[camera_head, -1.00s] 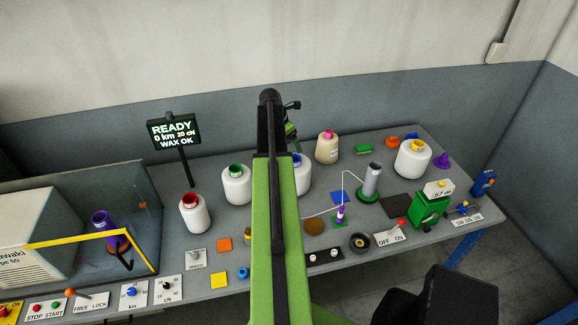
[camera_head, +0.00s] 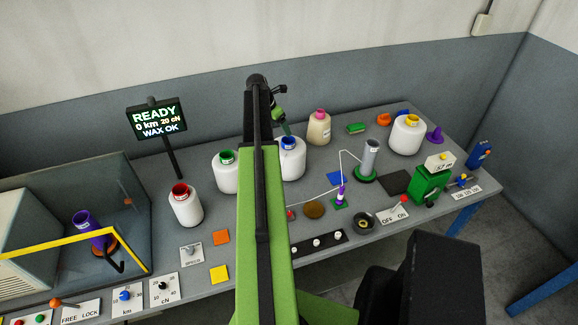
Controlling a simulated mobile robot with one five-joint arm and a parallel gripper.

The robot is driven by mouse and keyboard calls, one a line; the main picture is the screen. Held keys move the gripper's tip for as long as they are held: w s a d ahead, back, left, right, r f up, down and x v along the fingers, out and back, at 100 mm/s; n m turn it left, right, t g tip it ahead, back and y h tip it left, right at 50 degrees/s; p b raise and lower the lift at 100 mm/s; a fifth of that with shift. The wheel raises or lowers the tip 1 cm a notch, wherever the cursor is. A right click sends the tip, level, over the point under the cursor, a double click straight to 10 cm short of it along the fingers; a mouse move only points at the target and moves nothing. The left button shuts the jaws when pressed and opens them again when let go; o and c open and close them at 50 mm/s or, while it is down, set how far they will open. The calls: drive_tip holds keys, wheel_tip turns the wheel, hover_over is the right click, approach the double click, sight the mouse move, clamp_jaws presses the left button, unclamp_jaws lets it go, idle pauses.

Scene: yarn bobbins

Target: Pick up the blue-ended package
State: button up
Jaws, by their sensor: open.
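The blue-ended package (camera_head: 292,168) is a white bobbin with a blue ring at its top. It stands upright on the bench, just right of my arm, which hides part of its left side. My gripper (camera_head: 285,129) shows as a small green part at the arm's far end, above and behind the blue ring as seen here. It is open and holds nothing that I can see. Its fingertips are small and partly unclear, and I cannot tell whether they touch the package.
A green-ended package (camera_head: 226,178) stands close left, beyond my arm. A red-ended package (camera_head: 185,208) is farther left. A grey cylinder on a green base (camera_head: 369,158) and a yellow-ended package (camera_head: 406,138) are farther right.

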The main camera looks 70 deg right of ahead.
sight(287, 139)
drive_tip(key=b+x, duration=0.7)
drive_tip(key=x, duration=0.2)
drive_tip(key=shift+s+f, duration=0.25)
drive_tip(key=shift+f, duration=0.1)
drive_tip(key=shift+r, duration=0.2)
drive_tip(key=shift+c, duration=0.4)
clamp_jaws()
